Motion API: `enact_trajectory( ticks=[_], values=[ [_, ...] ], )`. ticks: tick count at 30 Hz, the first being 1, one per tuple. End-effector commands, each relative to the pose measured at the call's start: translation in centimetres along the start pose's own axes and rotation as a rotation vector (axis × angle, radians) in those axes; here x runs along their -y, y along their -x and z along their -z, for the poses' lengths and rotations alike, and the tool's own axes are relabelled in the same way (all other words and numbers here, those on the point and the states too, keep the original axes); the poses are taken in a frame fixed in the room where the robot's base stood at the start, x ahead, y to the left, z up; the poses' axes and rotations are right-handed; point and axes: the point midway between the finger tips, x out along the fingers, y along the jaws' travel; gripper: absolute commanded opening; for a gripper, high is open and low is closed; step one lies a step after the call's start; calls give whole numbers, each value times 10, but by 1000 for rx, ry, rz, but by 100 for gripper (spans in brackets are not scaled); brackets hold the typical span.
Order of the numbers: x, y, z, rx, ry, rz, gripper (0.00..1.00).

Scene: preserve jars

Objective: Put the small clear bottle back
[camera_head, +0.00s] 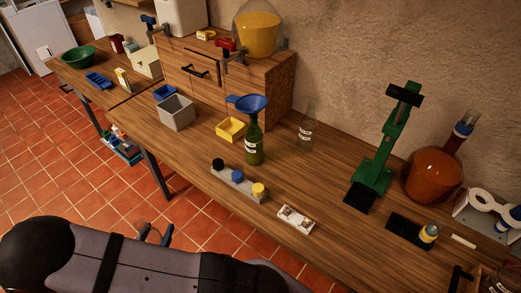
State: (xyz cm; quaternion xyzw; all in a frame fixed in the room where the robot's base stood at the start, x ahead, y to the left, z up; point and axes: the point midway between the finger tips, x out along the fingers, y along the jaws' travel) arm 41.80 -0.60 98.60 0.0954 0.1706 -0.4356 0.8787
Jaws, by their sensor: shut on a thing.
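A small clear bottle (306,131) with a white label stands upright on the wooden workbench (330,170), near the wall and right of a green bottle. My arm lies across the lower left of the view. What seems to be my gripper (154,235) shows only in part just beyond the arm, over the floor in front of the bench. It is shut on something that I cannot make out. It is well apart from the clear bottle on the bench.
A green bottle (254,144) holds a blue funnel (249,103). Nearby are a yellow tray (230,129), a grey bin (176,112) and a holder with several caps (240,184). A green press (385,145) and an orange flask (433,177) stand at right.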

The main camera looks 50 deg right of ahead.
Motion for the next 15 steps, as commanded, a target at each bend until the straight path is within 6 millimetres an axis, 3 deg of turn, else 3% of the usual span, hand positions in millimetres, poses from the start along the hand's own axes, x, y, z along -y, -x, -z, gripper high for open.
enact_trajectory(
  ticks=[8, 15],
  values=[
    [19, -54, -6, 5, -58, 122, 17],
    [62, -125, -25, 10, -128, 281, 17]
  ],
)
